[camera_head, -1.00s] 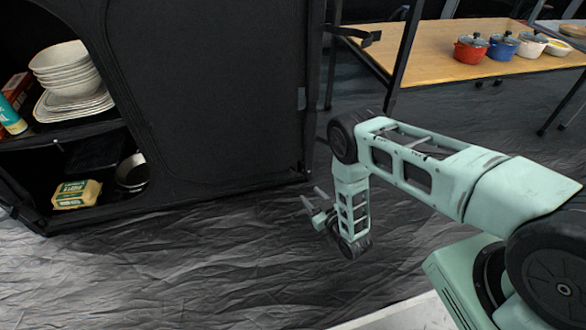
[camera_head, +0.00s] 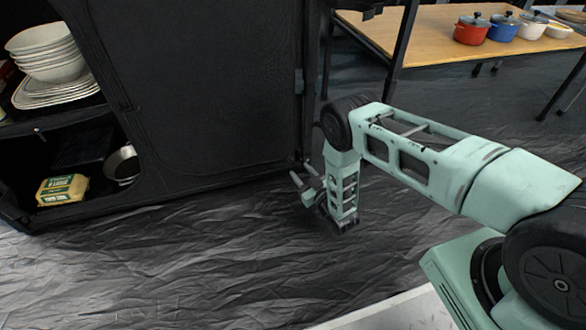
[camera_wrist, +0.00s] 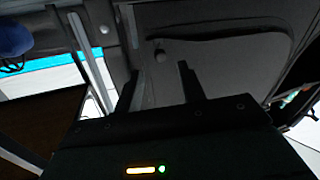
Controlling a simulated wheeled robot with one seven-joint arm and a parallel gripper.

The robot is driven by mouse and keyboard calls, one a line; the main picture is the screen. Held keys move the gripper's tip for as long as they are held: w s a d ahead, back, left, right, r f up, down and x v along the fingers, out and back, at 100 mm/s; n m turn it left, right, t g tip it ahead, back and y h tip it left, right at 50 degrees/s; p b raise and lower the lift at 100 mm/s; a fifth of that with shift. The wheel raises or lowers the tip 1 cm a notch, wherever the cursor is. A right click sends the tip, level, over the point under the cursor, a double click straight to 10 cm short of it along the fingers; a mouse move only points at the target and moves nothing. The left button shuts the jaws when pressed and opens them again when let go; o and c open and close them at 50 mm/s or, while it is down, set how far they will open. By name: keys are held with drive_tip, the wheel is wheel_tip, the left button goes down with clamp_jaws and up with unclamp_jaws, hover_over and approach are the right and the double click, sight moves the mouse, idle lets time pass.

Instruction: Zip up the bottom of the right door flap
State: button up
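The right door flap (camera_head: 215,85) is a black fabric panel on the front of the dark cabinet, hanging down close to the floor. In the wrist view a dark panel with a rounded seam (camera_wrist: 225,50) shows ahead of the fingers, with a small dark knob-like piece (camera_wrist: 160,55) on it. I cannot tell for sure whether that is the zip pull. My gripper (camera_head: 304,179) is low, near the cabinet's lower right corner. In the wrist view its two fingers (camera_wrist: 160,92) are apart with nothing seen between them.
The cabinet's left opening shows stacked white bowls (camera_head: 50,55), a yellow-green box (camera_head: 62,189) and a metal pan (camera_head: 122,164). A wooden table (camera_head: 440,45) with a red pot (camera_head: 471,30) and a blue pot (camera_head: 504,28) stands behind right. The wrinkled dark floor (camera_head: 190,270) in front is clear.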

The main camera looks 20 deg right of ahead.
sight(291, 161)
drive_tip(key=b+x, duration=0.2)
drive_tip(key=x, duration=0.2)
drive_tip(key=shift+w+a+f, duration=0.1)
drive_tip(key=shift+w+f, duration=0.05)
drive_tip(key=shift+w, duration=0.05)
drive_tip(key=shift+w+a, duration=0.2)
drive_tip(key=shift+w, duration=0.5)
drive_tip(key=shift+c, duration=0.3)
clamp_jaws()
